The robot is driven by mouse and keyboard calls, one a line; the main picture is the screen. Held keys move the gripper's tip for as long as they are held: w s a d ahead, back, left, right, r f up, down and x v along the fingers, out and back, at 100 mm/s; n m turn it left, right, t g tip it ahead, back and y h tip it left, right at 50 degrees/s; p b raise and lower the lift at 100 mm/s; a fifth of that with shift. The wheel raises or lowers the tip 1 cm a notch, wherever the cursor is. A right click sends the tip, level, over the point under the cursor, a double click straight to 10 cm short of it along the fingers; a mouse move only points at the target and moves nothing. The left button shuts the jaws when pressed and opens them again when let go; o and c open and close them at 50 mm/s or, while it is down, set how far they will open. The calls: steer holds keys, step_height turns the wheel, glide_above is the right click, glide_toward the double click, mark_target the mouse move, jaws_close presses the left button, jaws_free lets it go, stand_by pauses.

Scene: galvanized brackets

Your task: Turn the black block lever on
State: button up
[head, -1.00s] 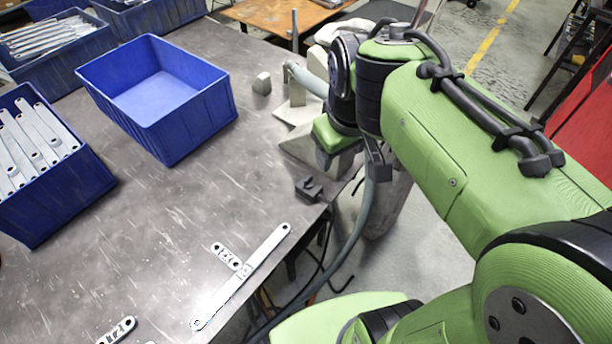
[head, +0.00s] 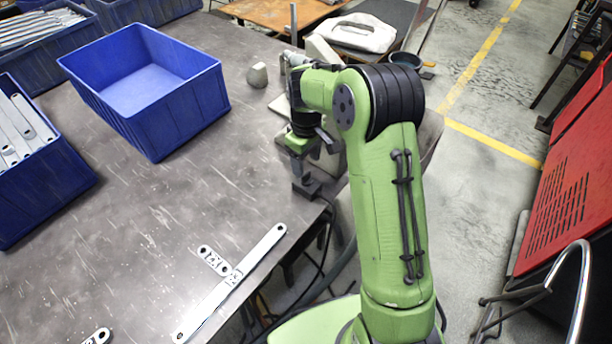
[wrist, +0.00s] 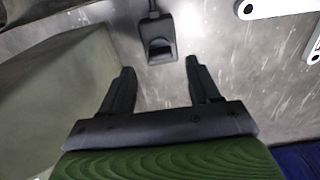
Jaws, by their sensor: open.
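The black block lever (head: 306,187) is a small dark block at the right edge of the grey table in the head view. In the wrist view the block (wrist: 158,40) lies just beyond the fingertips, roughly centred between them, with a dark recess and a paler tab in its face. A thin dark stem runs from its far side. My gripper (wrist: 160,70) is open and empty, its two black fingers apart from the block. In the head view my arm partly hides the gripper, just above the block in the picture.
An empty blue bin (head: 160,115) and a blue bin of metal brackets (head: 45,190) stand on the table at left. A long galvanized bracket (head: 235,280) lies near the front edge. A grey-green surface (wrist: 60,95) is close beside my left finger in the wrist view.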

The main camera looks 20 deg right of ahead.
mark_target(306, 174)
step_height(306, 174, down, 5)
steer(key=shift+b, duration=0.6)
steer(key=shift+c, duration=0.4)
steer(key=c, duration=1)
